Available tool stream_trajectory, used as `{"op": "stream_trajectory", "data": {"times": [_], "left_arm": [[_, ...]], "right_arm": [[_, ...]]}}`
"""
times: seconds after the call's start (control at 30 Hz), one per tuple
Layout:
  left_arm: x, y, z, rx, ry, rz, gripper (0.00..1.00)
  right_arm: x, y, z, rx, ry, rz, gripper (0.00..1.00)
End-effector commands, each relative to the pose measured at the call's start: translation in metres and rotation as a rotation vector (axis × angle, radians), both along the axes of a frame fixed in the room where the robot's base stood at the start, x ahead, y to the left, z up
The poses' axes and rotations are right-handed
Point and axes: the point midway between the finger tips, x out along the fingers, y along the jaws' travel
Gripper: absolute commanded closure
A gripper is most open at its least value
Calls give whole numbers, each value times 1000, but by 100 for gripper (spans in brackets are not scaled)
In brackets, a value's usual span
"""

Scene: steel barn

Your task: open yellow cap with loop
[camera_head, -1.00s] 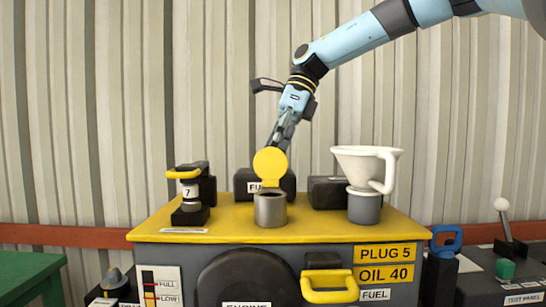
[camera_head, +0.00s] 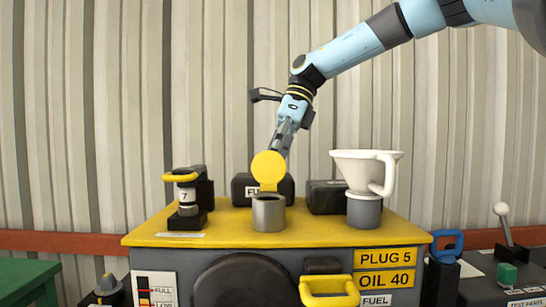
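The yellow cap (camera_head: 269,166) stands upright, hinged up at the back of a grey metal filler neck (camera_head: 268,214) on the yellow-topped machine (camera_head: 225,229). The neck's round mouth is uncovered. My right gripper (camera_head: 282,146) comes down from the upper right and is just behind and above the cap. The cap hides its fingertips, so I cannot tell whether they touch the cap or whether the gripper is open or shut. No separate loop can be made out on this cap. My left gripper is out of view.
A white funnel (camera_head: 353,167) sits in another neck to the right. A yellow-handled plug marked 7 (camera_head: 186,195) stands at the left. Black boxes stand behind. A yellow handle (camera_head: 329,287) is on the machine's front. A lever (camera_head: 504,222) stands at the far right.

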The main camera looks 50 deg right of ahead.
Motion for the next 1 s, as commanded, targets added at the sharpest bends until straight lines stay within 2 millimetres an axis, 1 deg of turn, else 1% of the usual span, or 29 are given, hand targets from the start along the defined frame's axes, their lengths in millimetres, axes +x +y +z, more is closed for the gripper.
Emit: {"op": "stream_trajectory", "data": {"times": [0.53,0.7,0.77,0.87,1.0], "left_arm": [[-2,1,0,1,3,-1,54],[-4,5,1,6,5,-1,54],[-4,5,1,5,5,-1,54],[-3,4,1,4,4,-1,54],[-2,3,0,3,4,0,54]], "right_arm": [[1,0,2,-1,-3,0,68],[0,-1,5,0,-4,-1,68],[0,-3,10,-1,-4,-1,68],[-2,-11,24,-1,-6,-2,68],[-6,-25,52,-2,-7,-4,68]]}}
